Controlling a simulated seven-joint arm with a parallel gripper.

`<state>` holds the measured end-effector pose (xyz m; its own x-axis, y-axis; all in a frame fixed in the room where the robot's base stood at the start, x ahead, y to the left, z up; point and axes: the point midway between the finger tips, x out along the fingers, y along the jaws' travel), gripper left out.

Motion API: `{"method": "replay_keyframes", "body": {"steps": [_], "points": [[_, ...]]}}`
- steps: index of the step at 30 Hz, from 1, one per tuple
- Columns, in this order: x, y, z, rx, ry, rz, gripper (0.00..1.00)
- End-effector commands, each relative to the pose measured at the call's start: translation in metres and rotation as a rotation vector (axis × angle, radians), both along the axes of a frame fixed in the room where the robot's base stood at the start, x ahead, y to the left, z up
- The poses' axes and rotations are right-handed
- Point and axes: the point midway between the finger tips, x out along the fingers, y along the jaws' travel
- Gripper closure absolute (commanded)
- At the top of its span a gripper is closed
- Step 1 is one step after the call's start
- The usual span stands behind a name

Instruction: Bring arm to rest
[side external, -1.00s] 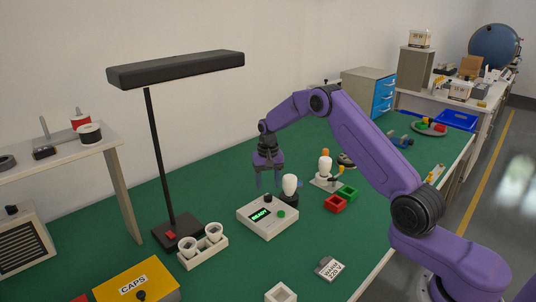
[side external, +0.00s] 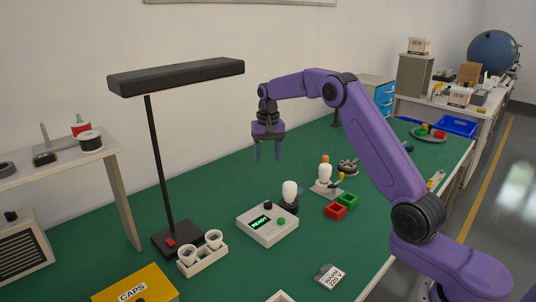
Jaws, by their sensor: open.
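My gripper (side external: 267,152) hangs open and empty in the side external view, fingers pointing down. It is well above the green mat, up and to the left of the white bulb (side external: 289,190). The bulb stands upright on a dark base beside the tester box (side external: 267,225). A second white bulb (side external: 325,172) stands on a pale plate farther back. My arm reaches in from the right and is bent at the elbow.
A black desk lamp (side external: 160,160) stands left of my gripper, its head at about gripper height or higher. A white holder (side external: 204,259) carries two cups. A yellow CAPS box (side external: 150,283) is at front left. The green mat (side external: 215,180) has open room behind the tester.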

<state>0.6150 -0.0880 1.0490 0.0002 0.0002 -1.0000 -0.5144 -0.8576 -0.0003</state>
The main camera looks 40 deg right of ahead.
Motion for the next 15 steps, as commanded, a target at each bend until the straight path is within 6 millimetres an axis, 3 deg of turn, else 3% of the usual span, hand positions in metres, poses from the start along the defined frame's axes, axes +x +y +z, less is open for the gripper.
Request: {"method": "replay_keyframes", "body": {"steps": [5, 8, 15], "points": [[0.000, 0.002, 0.001, 0.000, 0.000, 0.007, 0.43], [-0.004, 0.014, 0.005, 0.000, -0.002, 0.044, 0.43], [-0.034, 0.078, 0.024, 0.000, -0.006, 0.256, 0.43]]}}
